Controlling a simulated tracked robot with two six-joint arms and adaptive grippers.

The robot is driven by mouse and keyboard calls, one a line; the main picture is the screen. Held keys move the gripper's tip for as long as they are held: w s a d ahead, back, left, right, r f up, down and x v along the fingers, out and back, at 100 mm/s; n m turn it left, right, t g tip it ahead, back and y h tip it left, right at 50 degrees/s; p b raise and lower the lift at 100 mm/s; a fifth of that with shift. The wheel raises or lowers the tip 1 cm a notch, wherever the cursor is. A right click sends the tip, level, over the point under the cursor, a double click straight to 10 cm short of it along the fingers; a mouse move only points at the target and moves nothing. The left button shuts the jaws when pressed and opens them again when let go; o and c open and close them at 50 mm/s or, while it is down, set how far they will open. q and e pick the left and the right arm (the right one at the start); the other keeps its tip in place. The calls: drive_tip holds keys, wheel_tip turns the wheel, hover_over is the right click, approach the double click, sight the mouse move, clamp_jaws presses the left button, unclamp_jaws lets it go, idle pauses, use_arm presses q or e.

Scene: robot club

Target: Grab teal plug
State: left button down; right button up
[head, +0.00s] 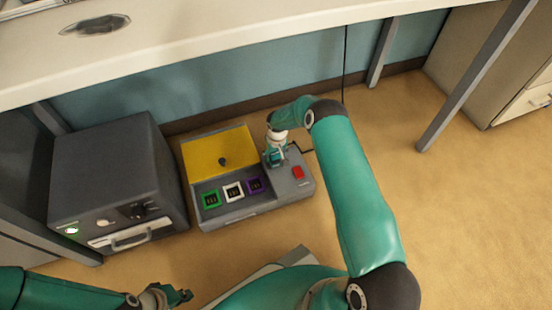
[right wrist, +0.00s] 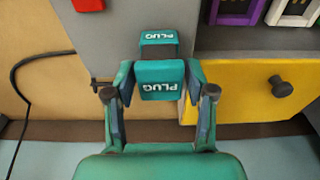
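The teal plug (right wrist: 160,80), marked PLUG in white, is upright at the grey box in the right wrist view. Its body sits between the two fingers of my right gripper (right wrist: 160,84), which appear to touch its sides. In the head view my right gripper (head: 276,157) points down at the right part of the box and hides most of the plug. My left gripper (head: 176,295) is low at the bottom left of the head view, away from the box; its finger opening is unclear.
The grey box (head: 250,209) has a yellow panel (head: 207,155) with a dark knob, green, white and purple sockets, and a red switch (head: 298,172). A dark cabinet (head: 115,170) stands to its left. A bench top (head: 200,45) overhangs behind. Floor at right is clear.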

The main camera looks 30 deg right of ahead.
drive_tip(key=c, duration=0.8)
drive_tip(key=shift+r, duration=0.1)
